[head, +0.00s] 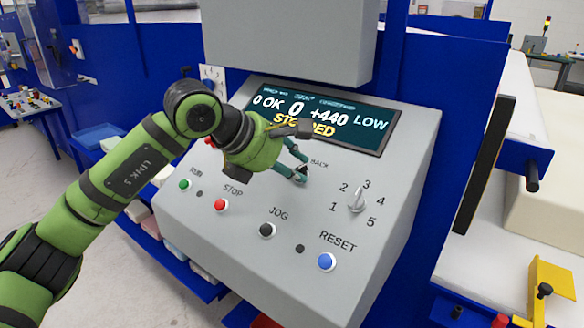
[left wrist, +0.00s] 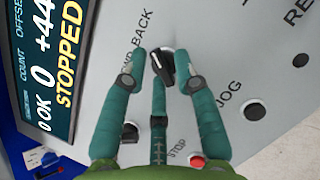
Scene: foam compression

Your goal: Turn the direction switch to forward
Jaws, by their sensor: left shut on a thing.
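The direction switch (left wrist: 161,64) is a small dark knob on the sloped grey panel, seen between my fingers in the left wrist view. The word BACK is readable beside it, and the other label is partly covered by a finger. My left gripper (head: 298,172) is at the switch, with its teal fingers closed around the knob; it also shows in the left wrist view (left wrist: 162,72). In the head view the fingers hide most of the switch. I cannot tell which label the knob points to. My right gripper is in neither view.
The display (head: 325,122) above reads STOPPED. Nearby are the red STOP button (head: 221,205), black JOG button (head: 267,230), blue RESET button (head: 326,262), green button (head: 184,184) and numbered selector knob (head: 357,201). A grey housing (head: 290,40) overhangs the panel.

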